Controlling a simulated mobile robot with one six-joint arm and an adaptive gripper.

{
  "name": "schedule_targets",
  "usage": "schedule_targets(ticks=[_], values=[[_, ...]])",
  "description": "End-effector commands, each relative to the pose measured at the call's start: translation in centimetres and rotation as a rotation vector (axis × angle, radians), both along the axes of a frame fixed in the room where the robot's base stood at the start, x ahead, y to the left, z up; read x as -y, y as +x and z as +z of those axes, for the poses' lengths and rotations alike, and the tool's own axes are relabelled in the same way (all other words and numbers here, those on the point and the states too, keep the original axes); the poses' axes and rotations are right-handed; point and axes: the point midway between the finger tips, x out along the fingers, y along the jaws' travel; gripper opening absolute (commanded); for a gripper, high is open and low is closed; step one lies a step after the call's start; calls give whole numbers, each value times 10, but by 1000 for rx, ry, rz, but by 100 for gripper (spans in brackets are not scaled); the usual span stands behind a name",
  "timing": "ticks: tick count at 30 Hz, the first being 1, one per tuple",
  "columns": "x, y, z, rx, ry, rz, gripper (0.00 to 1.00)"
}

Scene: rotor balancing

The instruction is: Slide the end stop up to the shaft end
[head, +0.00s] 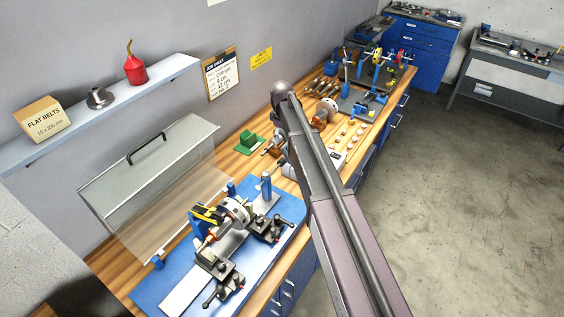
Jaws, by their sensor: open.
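The balancing machine stands on a blue base plate (150,292) on the near part of the bench. A rotor (236,210) with a bright metal body lies across it, with a copper-coloured shaft part (212,235) showing at its near left. A blue post (266,187) stands at the far end of the pale bed; it may be the end stop, but I cannot tell for sure. Its gap to the shaft end is too small to judge. My arm crosses the right of the machine from above. My gripper cannot be made out; the arm hides the area behind it.
Dark clamps (214,263) sit along the machine's front. A clear guard (150,170) with a black handle stands open behind it. A green block (249,142) and several tools and parts crowd the wooden bench beyond. The floor (460,220) at right is clear.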

Motion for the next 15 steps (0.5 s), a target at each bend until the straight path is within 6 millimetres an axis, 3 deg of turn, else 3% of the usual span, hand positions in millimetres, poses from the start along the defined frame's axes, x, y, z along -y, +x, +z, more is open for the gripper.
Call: schedule_targets(ticks=[15], values=[[1, 0, -41, 0, 0, -1, 74]])
